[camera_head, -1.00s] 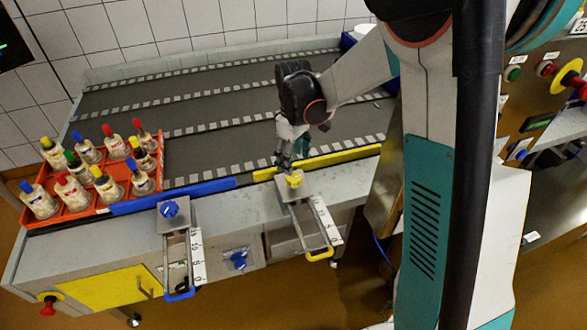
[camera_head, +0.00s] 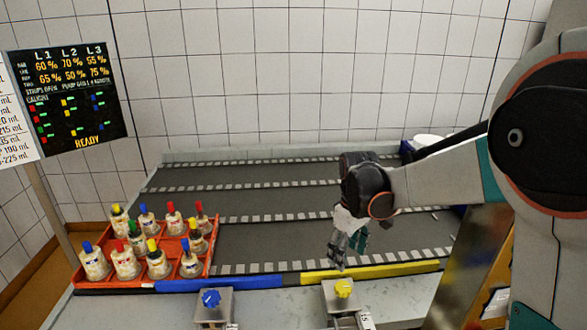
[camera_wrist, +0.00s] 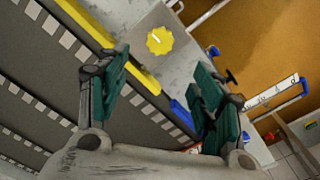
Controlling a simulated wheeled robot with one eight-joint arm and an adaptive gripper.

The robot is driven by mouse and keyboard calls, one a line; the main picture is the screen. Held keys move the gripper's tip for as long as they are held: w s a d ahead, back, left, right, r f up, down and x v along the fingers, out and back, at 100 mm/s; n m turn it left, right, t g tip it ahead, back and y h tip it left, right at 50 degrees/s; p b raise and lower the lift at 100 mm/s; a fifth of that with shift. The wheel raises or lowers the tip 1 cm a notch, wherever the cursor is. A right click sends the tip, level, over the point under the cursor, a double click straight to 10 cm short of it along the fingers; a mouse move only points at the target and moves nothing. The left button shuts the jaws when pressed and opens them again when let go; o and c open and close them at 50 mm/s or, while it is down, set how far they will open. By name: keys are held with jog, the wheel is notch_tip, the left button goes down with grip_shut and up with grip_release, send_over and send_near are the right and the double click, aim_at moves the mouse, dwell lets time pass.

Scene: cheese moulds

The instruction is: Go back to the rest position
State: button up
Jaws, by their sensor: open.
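My gripper (camera_head: 346,250) hangs over the front part of the dark conveyor, just behind the yellow rail (camera_head: 370,272). In the wrist view my gripper (camera_wrist: 160,88) shows two teal-padded fingers spread apart with nothing between them. The yellow knob (camera_head: 343,288) stands in front of the rail, below and apart from the fingers. It also shows in the wrist view (camera_wrist: 160,40) beyond the fingertips.
An orange crate (camera_head: 144,283) with several bottles with coloured caps stands at the left. A blue rail (camera_head: 218,284) and a blue knob (camera_head: 211,299) are left of the yellow ones. A display reading READY (camera_head: 70,92) stands back left. The conveyor (camera_head: 260,190) is mostly clear.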

jog(key=s+r+m+t, duration=0.3)
jog(key=s+r, duration=0.6)
jog(key=s, duration=0.2)
jog(key=s+m+t, duration=0.4)
jog(key=s, duration=0.7)
jog(key=shift+s, duration=0.35)
